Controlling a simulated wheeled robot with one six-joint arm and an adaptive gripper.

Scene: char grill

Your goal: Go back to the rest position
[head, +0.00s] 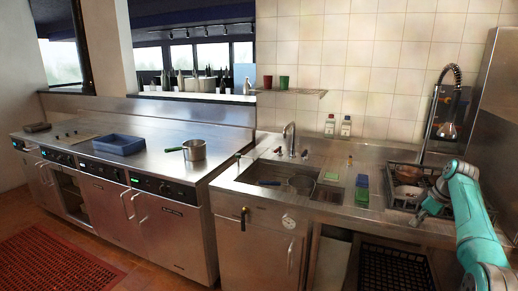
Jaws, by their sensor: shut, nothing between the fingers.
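My teal arm rises at the right edge of the head view and bends down towards the counter. My gripper (422,213) is small and dark at the arm's end, over the front of the counter beside the black dish rack (402,196). It is shut and holds nothing. The arm covers the right part of the rack. I cannot tell whether the gripper touches the rack.
The steel counter (335,196) has a sink (270,176) with a strainer, and green and blue sponges (362,190). A tall spray tap (450,130) stands behind the rack. On the left range are a blue tray (119,144) and a pot (194,150).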

